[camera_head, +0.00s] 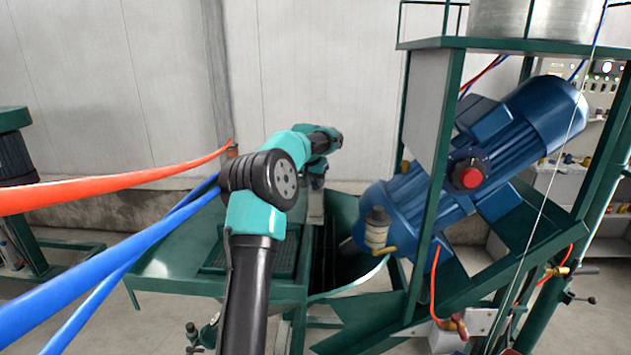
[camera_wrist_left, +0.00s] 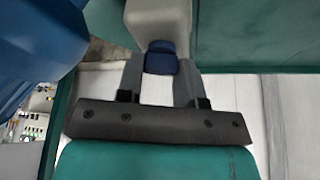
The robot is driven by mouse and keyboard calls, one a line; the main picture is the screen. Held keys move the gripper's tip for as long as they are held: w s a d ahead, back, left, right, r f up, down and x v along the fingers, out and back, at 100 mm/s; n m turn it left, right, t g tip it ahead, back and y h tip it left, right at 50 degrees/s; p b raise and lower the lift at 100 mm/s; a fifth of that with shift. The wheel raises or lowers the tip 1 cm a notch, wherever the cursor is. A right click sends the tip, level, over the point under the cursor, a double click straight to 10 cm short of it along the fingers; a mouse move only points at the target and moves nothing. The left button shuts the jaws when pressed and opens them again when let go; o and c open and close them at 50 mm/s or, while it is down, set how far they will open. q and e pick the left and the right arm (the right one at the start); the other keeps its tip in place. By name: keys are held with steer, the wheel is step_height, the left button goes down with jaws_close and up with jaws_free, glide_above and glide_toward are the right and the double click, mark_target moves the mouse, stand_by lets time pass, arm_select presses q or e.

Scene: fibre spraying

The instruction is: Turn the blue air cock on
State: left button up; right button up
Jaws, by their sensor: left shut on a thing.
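My left arm crosses the middle of the head view, and its gripper (camera_head: 317,180) is at the far end, over the back of the green mixer tank. In the left wrist view, the two fingers (camera_wrist_left: 159,68) are closed on either side of a small dark blue piece (camera_wrist_left: 160,57), which looks like the blue air cock. The piece sits at the end of a pale grey body (camera_wrist_left: 158,22). Whether the cock is turned on or off cannot be told. In the head view the arm and wrist largely hide the cock. My right gripper is not in view.
A large blue motor (camera_head: 530,115) with a red button (camera_head: 467,174) stands at the right on a green frame (camera_head: 440,150). Orange (camera_head: 110,183) and blue (camera_head: 95,270) hoses cross the left. A brass valve (camera_head: 558,271) sits at the lower right. The green tank table (camera_head: 165,270) lies below my arm.

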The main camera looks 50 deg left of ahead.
arm_select(q)
steer(key=shift+m, duration=0.4)
steer(key=m+h, duration=0.1)
steer(key=m, duration=0.2)
steer(key=m+h, duration=0.1)
steer(key=m, duration=0.2)
steer(key=shift+a+h, duration=0.15)
steer(key=shift+h, duration=0.15)
steer(key=m+h, duration=0.1)
steer(key=m, duration=0.2)
steer(key=m+h, duration=0.1)
steer(key=m, duration=0.2)
steer(key=shift+w+g, duration=0.1)
steer(key=shift+g, duration=0.3)
steer(key=shift+m, duration=0.5)
steer(key=o, duration=0.9)
steer(key=shift+o, duration=0.2)
steer(key=shift+a, duration=0.1)
